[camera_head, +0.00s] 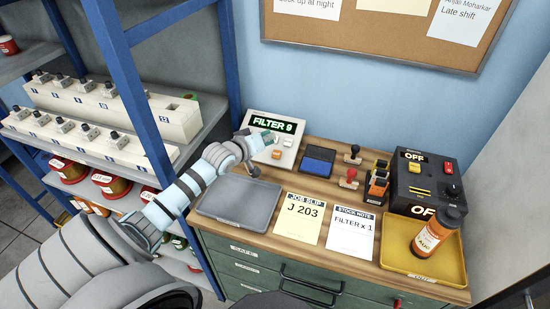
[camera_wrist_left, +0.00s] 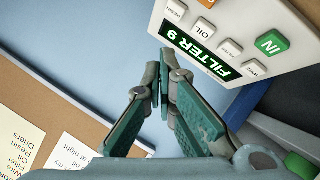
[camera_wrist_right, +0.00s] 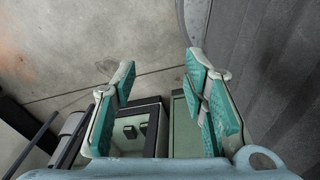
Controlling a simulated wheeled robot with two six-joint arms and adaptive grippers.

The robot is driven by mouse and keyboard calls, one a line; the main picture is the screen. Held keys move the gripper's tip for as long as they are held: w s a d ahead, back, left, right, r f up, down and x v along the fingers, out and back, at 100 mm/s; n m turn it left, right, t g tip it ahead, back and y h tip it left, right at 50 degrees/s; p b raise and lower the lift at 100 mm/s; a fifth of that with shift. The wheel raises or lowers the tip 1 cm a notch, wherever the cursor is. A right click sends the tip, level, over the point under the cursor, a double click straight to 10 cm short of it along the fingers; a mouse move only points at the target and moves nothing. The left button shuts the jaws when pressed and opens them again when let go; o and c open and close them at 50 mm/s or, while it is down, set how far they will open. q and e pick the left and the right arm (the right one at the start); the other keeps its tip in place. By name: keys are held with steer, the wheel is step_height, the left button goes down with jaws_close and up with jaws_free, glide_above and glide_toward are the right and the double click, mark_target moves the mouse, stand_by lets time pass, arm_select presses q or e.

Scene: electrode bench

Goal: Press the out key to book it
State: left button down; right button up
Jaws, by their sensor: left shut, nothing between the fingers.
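The white key box (camera_head: 257,119) stands at the back of the bench against the wall. Its green display (camera_head: 272,124) reads FILTER 9. An orange key (camera_head: 276,154) and a pale key show on its front; I cannot read their labels there. In the left wrist view the box (camera_wrist_left: 280,15) has a green IN key (camera_wrist_left: 271,42) and white keys, one marked OIL (camera_wrist_left: 203,28). No key marked OUT is readable. My left gripper (camera_head: 266,139) is shut and empty, in front of the box's left part; contact cannot be told. My right gripper (camera_wrist_right: 160,70) is open and empty, away from the box.
A grey tray (camera_head: 238,217), a job slip (camera_head: 298,218) and a stock note reading FILTER x 1 (camera_head: 352,232) lie in front. A blue ink pad (camera_head: 318,161), stamps and a dark switch box (camera_head: 425,180) stand right. A yellow tray (camera_head: 395,258) holds a bottle (camera_head: 436,232).

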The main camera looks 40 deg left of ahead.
arm_select(q)
steer(key=b, duration=0.4)
glide_above(273, 157)
steer(key=f, duration=0.5)
steer(key=shift+s+d+f, duration=0.1)
steer(key=shift+s+d, duration=0.15)
steer(key=shift+s, duration=0.1)
steer(key=f+b, duration=0.1)
steer(key=b, duration=0.1)
steer(key=shift+s+a+f+b, duration=0.1)
steer(key=shift+a+f+b, duration=0.05)
steer(key=shift+f+b, duration=0.25)
steer(key=shift+w+f, duration=0.1)
steer(key=shift+w, duration=0.2)
steer(key=shift+a, duration=0.1)
arm_select(e)
step_height(273, 157, down, 8)
steer(key=w, duration=0.2)
steer(key=shift+w, duration=0.2)
steer(key=shift+f, duration=0.1)
arm_select(q)
steer(key=shift+w+f, duration=0.1)
steer(key=shift+f, duration=0.25)
arm_select(e)
steer(key=shift+f, duration=0.15)
